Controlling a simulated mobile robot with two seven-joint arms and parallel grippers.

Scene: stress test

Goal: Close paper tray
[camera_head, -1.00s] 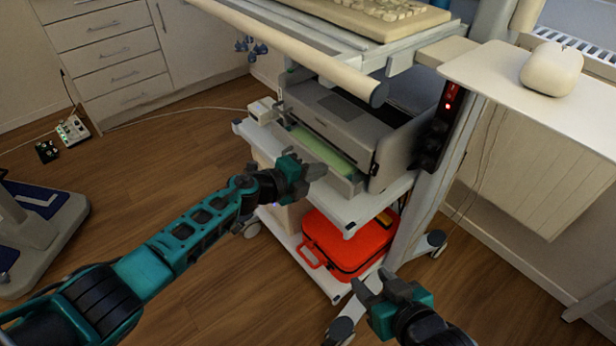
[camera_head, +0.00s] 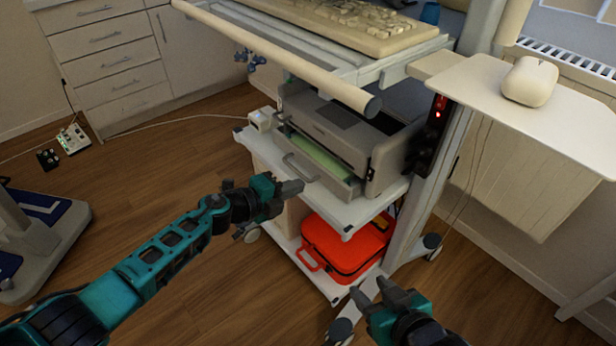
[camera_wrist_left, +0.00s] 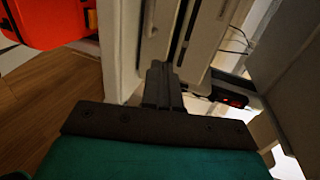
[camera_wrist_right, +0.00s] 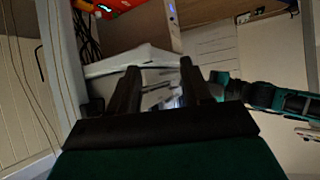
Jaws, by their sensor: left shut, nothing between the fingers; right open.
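The grey printer (camera_head: 345,128) sits on the cart's middle shelf. Its paper tray (camera_head: 342,184) sticks out at the front, with a green strip visible inside and a handle on its front face. My left gripper (camera_head: 297,187) is shut and empty, just in front of and below the handle; whether it touches is unclear. In the left wrist view its closed fingers (camera_wrist_left: 161,72) point at pale grey panels. My right gripper (camera_head: 380,292) is open and empty, low in front of the cart; its spread fingers (camera_wrist_right: 158,85) also show in the right wrist view.
A keyboard (camera_head: 350,25) lies on the cart's top shelf, whose pale front bar overhangs the printer. An orange case (camera_head: 345,250) sits on the bottom shelf. A mouse (camera_head: 529,81) rests on a side board at right.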

